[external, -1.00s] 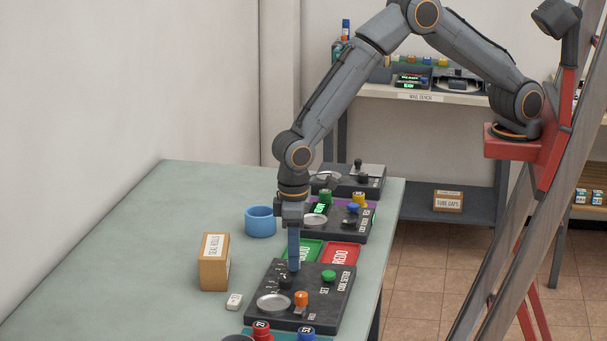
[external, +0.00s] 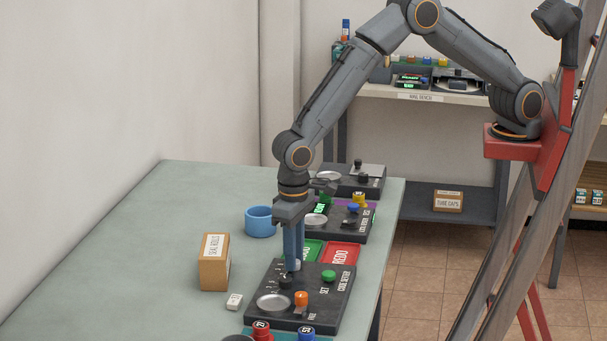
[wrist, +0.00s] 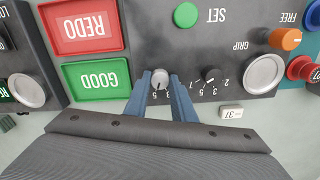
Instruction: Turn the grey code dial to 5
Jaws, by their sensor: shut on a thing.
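The grey code dial (wrist: 160,78) is a small round knob on the dark code setter panel (external: 333,302). In the wrist view it sits between the two blue fingertips of my gripper (wrist: 160,75), which are shut on it from both sides. In the external view my gripper (external: 294,267) points straight down at the panel's far left corner, and the fingers largely hide the dial. Printed numbers lie beside the dial, partly covered by the fingers. I cannot read for certain which number its mark points to.
A black knob (wrist: 210,74) with its own numbers sits close beside the dial. The panel also bears a green SET button (wrist: 186,14), an orange knob (external: 301,298) and a metal dish (external: 273,303). Green GOOD (wrist: 97,76) and red REDO (wrist: 84,28) trays adjoin. A box (external: 214,262) stands left.

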